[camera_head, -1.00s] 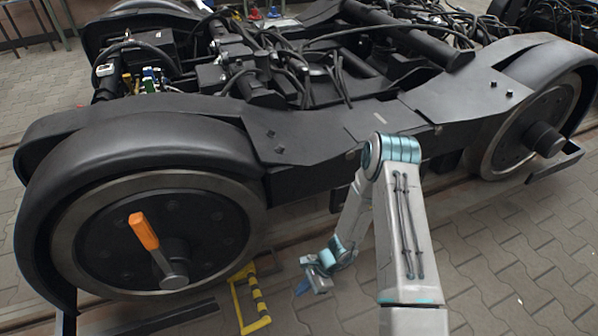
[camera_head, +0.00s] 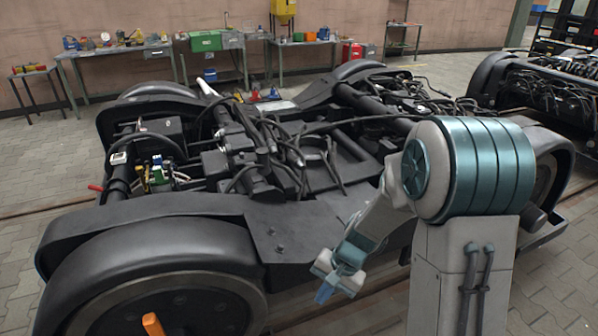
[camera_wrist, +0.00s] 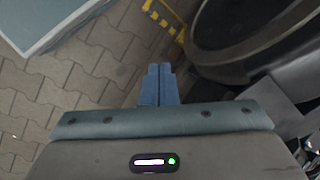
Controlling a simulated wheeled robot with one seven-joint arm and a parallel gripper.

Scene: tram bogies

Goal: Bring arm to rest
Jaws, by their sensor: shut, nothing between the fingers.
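My gripper (camera_head: 326,291) hangs in front of the near side of the black tram bogie (camera_head: 330,225), fingers pointing down, with nothing in it. In the wrist view its blue fingers (camera_wrist: 158,84) are together, over the paved floor (camera_wrist: 85,80). My arm is folded, with its large grey and teal elbow raised at the right of the head view. An orange-handled tool (camera_head: 153,324) shows at the near left wheel, mostly cut off by the lower edge of the picture.
A yellow bracket (camera_wrist: 165,20) stands on the floor beside the wheel (camera_wrist: 245,40) in the wrist view. Workbenches with a green box (camera_head: 206,41) and a red box (camera_head: 352,52) line the back wall. Another bogie (camera_head: 550,90) stands at the far right.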

